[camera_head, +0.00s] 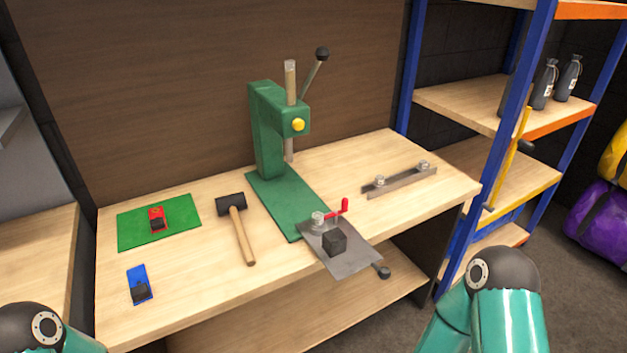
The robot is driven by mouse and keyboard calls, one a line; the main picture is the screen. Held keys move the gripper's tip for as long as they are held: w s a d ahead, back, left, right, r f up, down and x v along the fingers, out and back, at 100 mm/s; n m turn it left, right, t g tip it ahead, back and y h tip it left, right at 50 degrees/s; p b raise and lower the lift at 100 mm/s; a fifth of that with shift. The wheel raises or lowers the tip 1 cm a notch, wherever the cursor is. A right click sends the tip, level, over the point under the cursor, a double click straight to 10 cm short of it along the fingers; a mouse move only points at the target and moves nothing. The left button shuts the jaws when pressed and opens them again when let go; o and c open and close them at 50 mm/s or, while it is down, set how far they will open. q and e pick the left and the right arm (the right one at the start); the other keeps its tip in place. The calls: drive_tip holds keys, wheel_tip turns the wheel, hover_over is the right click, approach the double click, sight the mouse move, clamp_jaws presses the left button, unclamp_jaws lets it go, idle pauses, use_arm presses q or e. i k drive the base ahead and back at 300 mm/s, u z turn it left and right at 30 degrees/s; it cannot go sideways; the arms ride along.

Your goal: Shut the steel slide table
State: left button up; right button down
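The steel slide table (345,264) is a grey plate at the front end of the green press base (283,200). It sticks out past the front edge of the wooden workbench (200,282). A dark block (334,243) and a clamp with a red handle (338,209) sit on the plate. A black knob (383,272) is at its front right corner. My arm links show at the bottom left and bottom right corners, apart from the slide table. Both grippers are out of the picture.
A black mallet (233,206) lies left of the press. A green mat (158,222) carries a small red item (156,219). A blue item (138,284) lies in front. A metal bar (400,182) lies right. Blue-framed shelves (480,103) stand at the right.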

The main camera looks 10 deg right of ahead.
sight(344, 251)
drive_tip(key=z, duration=0.05)
drive_tip(key=k, duration=1.2)
drive_tip(key=u, duration=0.65)
drive_tip(key=i, duration=1.75)
drive_tip(key=z, duration=0.7)
